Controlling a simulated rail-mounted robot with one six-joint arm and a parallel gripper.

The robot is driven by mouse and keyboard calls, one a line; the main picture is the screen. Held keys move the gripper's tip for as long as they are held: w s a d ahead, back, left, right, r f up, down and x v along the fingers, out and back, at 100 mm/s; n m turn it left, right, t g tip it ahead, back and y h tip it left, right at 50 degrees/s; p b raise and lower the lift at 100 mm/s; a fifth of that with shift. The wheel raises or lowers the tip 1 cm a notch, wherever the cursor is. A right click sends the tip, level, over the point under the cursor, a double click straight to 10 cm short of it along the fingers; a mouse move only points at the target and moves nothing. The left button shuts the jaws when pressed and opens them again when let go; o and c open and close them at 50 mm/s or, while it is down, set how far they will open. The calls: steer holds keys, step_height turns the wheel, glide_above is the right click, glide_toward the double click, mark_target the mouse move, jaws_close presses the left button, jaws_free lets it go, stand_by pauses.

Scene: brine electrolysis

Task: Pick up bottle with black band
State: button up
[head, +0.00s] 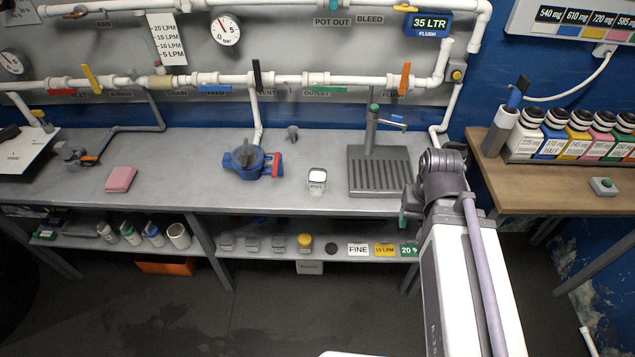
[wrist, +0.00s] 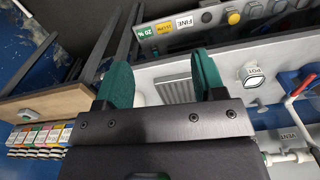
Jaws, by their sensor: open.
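No bottle with a black band is certain in these frames. In the head view a row of bottles with dark caps and coloured labels (head: 578,138) stands on the right wooden table; the row also shows at the left of the wrist view (wrist: 38,137). On the lower shelf at left lie small white containers with a green band (head: 130,234) and a dark or blue band (head: 153,235), too small to tell. My gripper (wrist: 160,72) is open with two green fingers apart and nothing between them. In the head view my arm is right of the bench, its fingers mostly hidden.
The grey bench (head: 210,185) holds a pink block (head: 120,179), a blue valve (head: 245,160), a white-lidded pot (head: 317,181) and a drain grid (head: 380,172). Pipes run along the back. A button box (head: 603,186) and a grey holder (head: 500,130) are on the wooden table (head: 520,190).

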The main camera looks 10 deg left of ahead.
steer(key=o, duration=0.5)
steer(key=shift+o, duration=0.2)
